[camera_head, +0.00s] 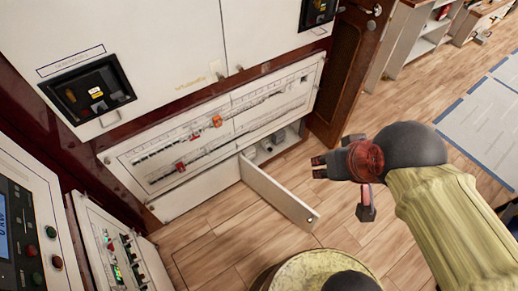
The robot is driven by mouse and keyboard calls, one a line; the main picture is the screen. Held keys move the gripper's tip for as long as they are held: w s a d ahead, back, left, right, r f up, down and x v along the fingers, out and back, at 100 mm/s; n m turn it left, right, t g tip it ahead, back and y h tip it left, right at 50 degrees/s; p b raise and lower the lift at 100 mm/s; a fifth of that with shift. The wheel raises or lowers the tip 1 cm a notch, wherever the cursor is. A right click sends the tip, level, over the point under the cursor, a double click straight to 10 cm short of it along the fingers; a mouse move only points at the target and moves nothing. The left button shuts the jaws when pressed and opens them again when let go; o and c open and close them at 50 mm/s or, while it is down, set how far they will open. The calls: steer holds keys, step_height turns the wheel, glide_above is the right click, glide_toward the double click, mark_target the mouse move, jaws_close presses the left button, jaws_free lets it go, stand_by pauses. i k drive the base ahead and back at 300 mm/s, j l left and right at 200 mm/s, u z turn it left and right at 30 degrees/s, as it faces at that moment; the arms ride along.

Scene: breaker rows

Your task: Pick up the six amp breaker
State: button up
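My gripper (342,189) hangs in the air right of the cabinet, with its two dark fingers spread apart and nothing visible between them. A white breaker panel (178,193) low on the cabinet carries rows of small switches. Several red parts stand out on it: one in the upper row (217,121) and one in the lower row (181,167). The ratings are too small to read, so I cannot tell which is the six amp breaker. My gripper is well to the right of these rows and touches nothing.
A small white door (280,193) below the panel stands open into the room. Behind it is a low compartment (291,136) with small unclear items. A control box (30,225) with buttons stands at the left. Wooden floor (225,245) is clear before the panel.

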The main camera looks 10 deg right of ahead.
mark_target(265, 145)
steer(key=l+u, duration=0.45)
steer(key=l, duration=0.25)
steer(key=l+u, duration=0.45)
steer(key=l, duration=0.3)
steer(key=k+l+u, duration=0.15)
steer(key=l+u, duration=0.3)
steer(key=l, duration=0.25)
steer(key=i+l+u, duration=0.3)
steer(key=l, duration=0.2)
steer(key=i+l+u, duration=0.1)
steer(key=l+u, duration=0.25)
steer(key=i+l+u, duration=0.1)
steer(key=l+u, duration=0.2)
steer(key=l, duration=0.4)
steer(key=l+u, duration=0.3)
steer(key=l, duration=0.25)
